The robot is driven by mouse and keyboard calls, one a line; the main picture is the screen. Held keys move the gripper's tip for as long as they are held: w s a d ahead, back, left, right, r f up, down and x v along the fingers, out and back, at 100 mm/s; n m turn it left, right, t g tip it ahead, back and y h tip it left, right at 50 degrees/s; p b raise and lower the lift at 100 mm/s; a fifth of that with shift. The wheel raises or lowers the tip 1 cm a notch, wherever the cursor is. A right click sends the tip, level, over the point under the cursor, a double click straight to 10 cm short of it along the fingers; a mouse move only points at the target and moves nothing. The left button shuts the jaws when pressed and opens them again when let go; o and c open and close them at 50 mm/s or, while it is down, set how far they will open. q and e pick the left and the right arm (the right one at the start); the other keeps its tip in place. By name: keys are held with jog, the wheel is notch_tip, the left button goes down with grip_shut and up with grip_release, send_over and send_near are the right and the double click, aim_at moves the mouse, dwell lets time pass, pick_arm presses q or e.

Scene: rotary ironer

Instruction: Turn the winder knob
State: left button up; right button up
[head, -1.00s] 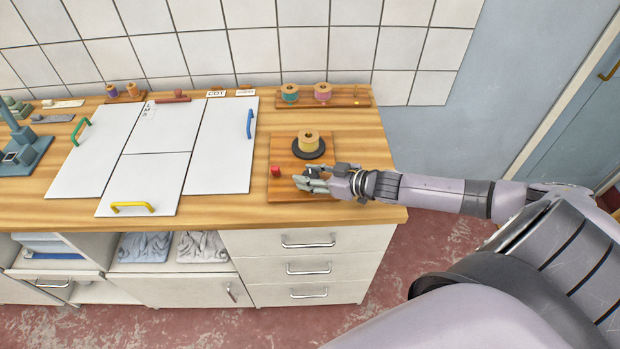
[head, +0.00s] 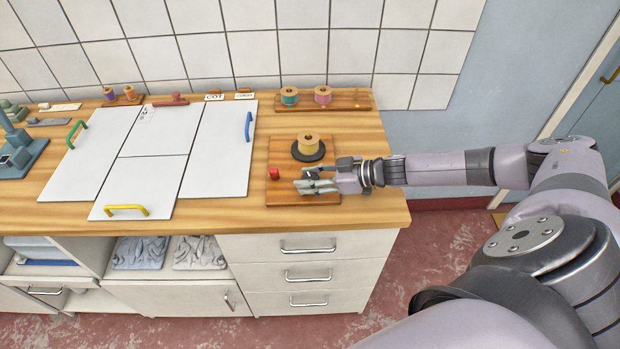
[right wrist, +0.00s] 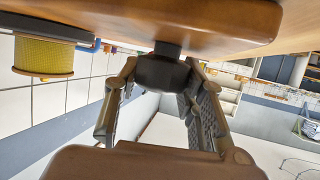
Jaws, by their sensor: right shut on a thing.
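The winder is a wooden board (head: 283,196) at the right end of the counter. On it sit a yellow spool (head: 309,144) on a dark disc and a small red button (head: 274,173). My right gripper (head: 308,184) reaches in from the right over the front part of the board. In the right wrist view the dark round knob (right wrist: 162,72) sits between the two fingers, against the board, and my gripper is shut on it. The yellow spool (right wrist: 43,58) shows at the left there. In the head view the gripper mostly hides the knob. My left gripper is out of view.
A wooden rack (head: 345,100) with a teal and a pink spool stands behind the winder. White panels (head: 216,150) with coloured handles lie to the left. Drawers (head: 300,272) are below the counter. The counter right of the winder is clear except for my arm.

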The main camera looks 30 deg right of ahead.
jog(key=shift+w+r, duration=0.1)
jog(key=o, duration=1.2)
jog(key=shift+d, duration=0.1)
jog(key=v, duration=1.2)
